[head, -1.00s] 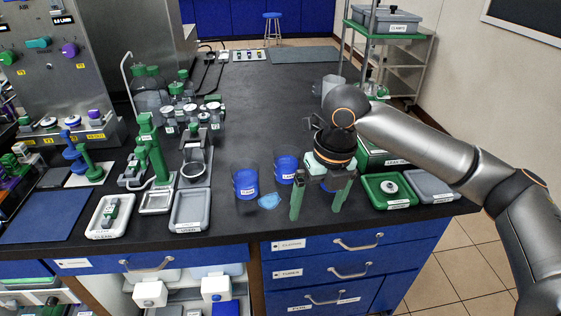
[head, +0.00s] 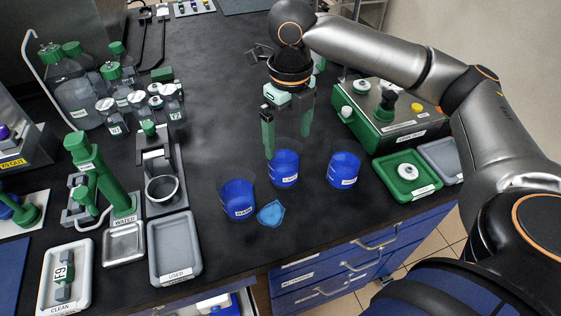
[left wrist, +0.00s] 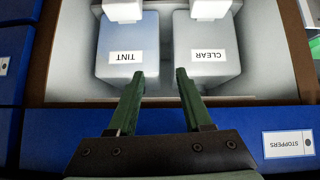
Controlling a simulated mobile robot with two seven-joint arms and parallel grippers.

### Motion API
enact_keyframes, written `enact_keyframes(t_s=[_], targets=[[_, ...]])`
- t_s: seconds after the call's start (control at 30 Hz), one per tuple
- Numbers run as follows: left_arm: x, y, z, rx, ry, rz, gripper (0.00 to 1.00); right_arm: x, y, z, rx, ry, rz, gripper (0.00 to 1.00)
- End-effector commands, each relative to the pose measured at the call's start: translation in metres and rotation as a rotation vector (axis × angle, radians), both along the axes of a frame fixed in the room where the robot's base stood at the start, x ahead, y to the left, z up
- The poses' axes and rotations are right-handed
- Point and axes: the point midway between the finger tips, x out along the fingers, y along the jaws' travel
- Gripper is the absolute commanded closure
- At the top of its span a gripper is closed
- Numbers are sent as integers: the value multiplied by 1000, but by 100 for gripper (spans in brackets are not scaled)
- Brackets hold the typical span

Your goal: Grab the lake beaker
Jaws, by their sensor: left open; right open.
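Three clear beakers with blue contents stand on the black bench: a left one (head: 238,200), a middle one (head: 285,169) and a right one (head: 343,171). Each has a small white label, too small to read surely, so I cannot tell which is the lake beaker. My right gripper (head: 288,144) is open and empty, pointing down, its fingers at the far side of the middle beaker. I cannot tell whether they touch it. My left gripper (left wrist: 160,74) is open and empty in the left wrist view, in front of the TINT and CLEAR containers.
A green tray (head: 407,175) and a green-grey device (head: 385,112) stand to the right. A grey tray (head: 175,252) and green-capped bottles (head: 75,95) are on the left. The bench behind the left beaker is clear.

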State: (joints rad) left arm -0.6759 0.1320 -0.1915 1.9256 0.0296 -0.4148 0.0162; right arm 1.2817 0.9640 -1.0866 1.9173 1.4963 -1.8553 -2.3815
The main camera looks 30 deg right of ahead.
Motion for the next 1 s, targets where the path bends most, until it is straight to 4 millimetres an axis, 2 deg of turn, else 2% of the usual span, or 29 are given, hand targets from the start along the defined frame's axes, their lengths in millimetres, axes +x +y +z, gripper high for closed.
enact_keyframes(t_s=[0.03,0.1,0.37,0.63,0.77,1.0], targets=[[-1,-1,-4,-1,3,-2,50,-1,0,-13,-1,4,-1,0],[-1,-3,-6,-3,6,-5,50,0,0,-24,-1,2,0,0],[3,-9,-2,-13,-4,-14,50,0,0,-46,0,0,1,0],[6,-10,-6,-12,-3,-16,50,2,3,-85,0,2,1,0],[8,-10,-6,-12,-8,-18,50,3,2,-94,-1,-1,1,0],[10,-10,-4,-12,-12,-19,50,3,2,-94,0,-1,1,1]])
